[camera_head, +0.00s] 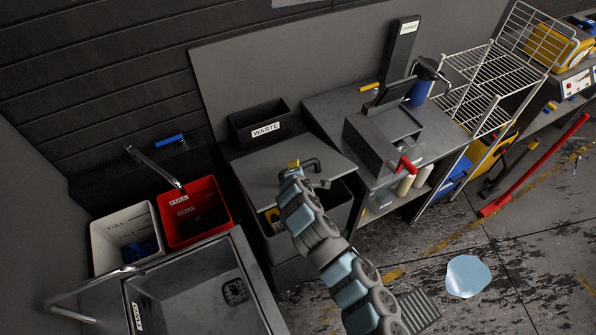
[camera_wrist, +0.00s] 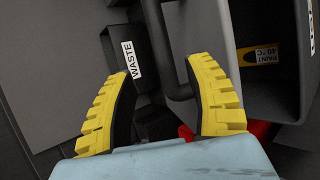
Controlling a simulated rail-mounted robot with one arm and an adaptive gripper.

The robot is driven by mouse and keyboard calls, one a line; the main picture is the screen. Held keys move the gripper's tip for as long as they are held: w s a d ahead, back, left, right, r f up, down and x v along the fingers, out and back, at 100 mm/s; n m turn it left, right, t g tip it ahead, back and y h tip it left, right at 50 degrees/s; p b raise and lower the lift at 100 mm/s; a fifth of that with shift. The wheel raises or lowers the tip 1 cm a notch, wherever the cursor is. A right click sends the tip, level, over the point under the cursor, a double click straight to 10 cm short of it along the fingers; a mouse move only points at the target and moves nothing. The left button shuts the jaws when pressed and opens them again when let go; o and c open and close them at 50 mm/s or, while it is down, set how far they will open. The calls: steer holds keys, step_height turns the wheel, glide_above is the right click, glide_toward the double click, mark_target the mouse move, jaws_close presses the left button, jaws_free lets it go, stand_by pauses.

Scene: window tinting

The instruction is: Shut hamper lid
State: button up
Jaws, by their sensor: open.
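The hamper (camera_head: 342,205) is a dark grey box in the middle of the head view. Its flat grey lid (camera_head: 262,172) lies tilted above it, with a dark gap and part of the inside showing below the lid, so it looks partly open. A dark bent bar handle (camera_head: 318,178) stands on the lid. My gripper (camera_head: 294,164) is at the lid, just left of the handle. In the wrist view my gripper's yellow fingers (camera_wrist: 160,75) are spread, with the dark handle bar (camera_wrist: 180,88) showing between them. I cannot tell whether they touch it.
A black WASTE bin (camera_head: 262,126) stands behind the lid. White (camera_head: 115,225) and red (camera_head: 190,205) bins and a sink (camera_head: 205,290) are at left. A workbench with a grey box (camera_head: 385,135) and a wire rack (camera_head: 480,80) are at right.

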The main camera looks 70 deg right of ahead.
steer(key=shift+v, duration=2.2)
